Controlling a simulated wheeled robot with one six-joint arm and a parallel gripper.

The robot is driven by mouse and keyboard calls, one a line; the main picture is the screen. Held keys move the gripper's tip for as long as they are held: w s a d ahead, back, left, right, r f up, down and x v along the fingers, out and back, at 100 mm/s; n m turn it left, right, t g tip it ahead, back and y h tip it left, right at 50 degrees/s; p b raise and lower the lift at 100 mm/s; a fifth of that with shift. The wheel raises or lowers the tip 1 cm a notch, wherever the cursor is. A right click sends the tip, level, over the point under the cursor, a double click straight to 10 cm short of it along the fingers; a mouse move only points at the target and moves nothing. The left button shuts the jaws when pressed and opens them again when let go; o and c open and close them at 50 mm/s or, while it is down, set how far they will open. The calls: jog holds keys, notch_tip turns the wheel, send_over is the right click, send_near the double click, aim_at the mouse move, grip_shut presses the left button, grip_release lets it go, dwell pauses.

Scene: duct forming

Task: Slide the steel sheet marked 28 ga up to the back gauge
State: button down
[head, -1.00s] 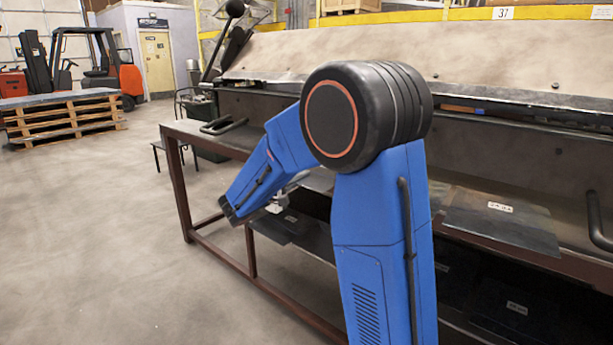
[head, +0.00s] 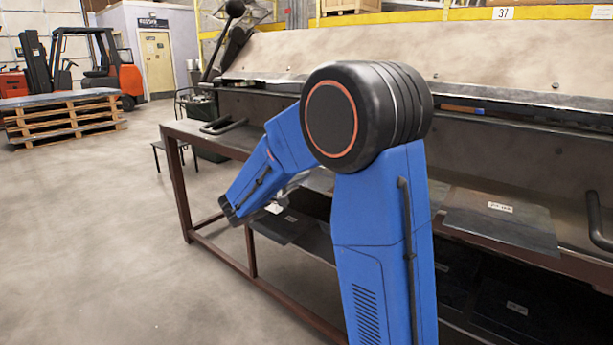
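A grey steel sheet (head: 530,228) with a white label lies flat on the worktop of the long bench machine at the right; the label is too small to read surely. A sheet edge (head: 319,181) shows on the worktop left of my upright arm link, mostly hidden by it. More labelled sheets lie lower: a dark one (head: 268,228) on the shelf at left and another (head: 545,318) low at right. Which sheet is marked 28 ga I cannot tell.
The brake's wide beam (head: 460,55) runs along the back. A black handle (head: 222,126) stands at the bench's left end, another (head: 598,222) at the right. A pallet stack (head: 65,120) and forklift (head: 95,65) stand far left. The floor at left is clear.

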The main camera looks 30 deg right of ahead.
jog(key=shift+r, duration=0.15)
jog(key=shift+r, duration=0.45)
jog(key=v, duration=2)
dwell(0.6)
jog(key=shift+w+r, duration=0.1)
